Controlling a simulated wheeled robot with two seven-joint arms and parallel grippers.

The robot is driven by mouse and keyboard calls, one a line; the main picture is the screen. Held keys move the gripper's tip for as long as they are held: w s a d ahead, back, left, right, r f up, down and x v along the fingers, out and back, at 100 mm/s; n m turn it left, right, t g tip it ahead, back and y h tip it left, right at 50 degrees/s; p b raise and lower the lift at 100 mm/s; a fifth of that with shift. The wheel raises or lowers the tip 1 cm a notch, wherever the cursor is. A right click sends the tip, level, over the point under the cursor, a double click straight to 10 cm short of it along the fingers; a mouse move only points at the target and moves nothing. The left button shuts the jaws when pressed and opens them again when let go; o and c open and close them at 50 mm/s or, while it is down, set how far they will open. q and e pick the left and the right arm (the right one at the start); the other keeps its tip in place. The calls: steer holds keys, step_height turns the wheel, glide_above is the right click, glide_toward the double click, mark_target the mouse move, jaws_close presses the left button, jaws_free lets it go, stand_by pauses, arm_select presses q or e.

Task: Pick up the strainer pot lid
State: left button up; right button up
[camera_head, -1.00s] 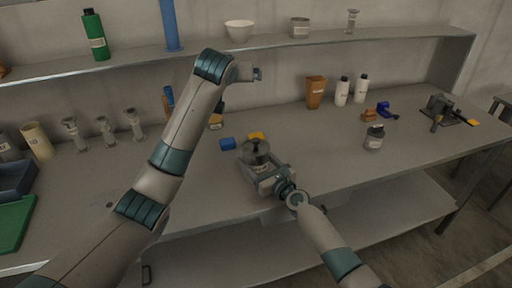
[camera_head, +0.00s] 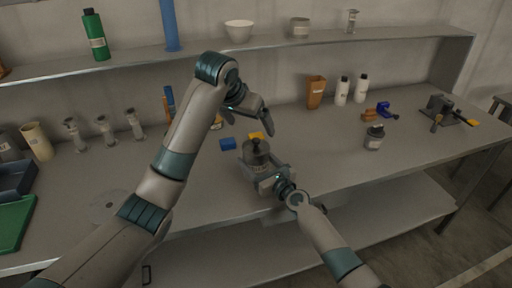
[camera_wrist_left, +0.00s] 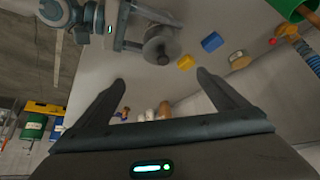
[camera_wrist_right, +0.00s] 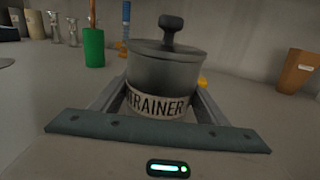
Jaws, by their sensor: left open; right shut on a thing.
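The strainer pot (camera_head: 258,166) is a dark grey pot with a pale label band, standing upright at the bench's front edge. Its lid (camera_wrist_right: 168,47), with a round black knob (camera_wrist_right: 171,24), sits on top of it. My right gripper (camera_head: 266,178) is shut on the pot body, with a finger on each side in the right wrist view. My left gripper (camera_head: 252,120) is open and empty, above and behind the pot. In the left wrist view, the pot lid (camera_wrist_left: 160,46) lies beyond the open fingertips, apart from them.
A blue block (camera_head: 227,144) and a yellow block (camera_head: 255,135) lie just behind the pot. A dark jar (camera_head: 374,138), orange cup (camera_head: 315,91) and white bottles (camera_head: 342,91) stand to the right. A shelf (camera_head: 270,45) runs along the back.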

mark_target(256, 139)
arm_select(q)
steer(key=x, duration=0.6)
steer(key=shift+w+f, duration=0.15)
steer(key=shift+f, duration=0.1)
steer(key=shift+w+f, duration=0.5)
steer(key=shift+f, duration=0.35)
steer(key=shift+w+f, duration=0.45)
steer(key=shift+f, duration=0.4)
steer(key=shift+x, duration=0.75)
steer(key=shift+c, duration=0.4)
steer(key=c, duration=1.1)
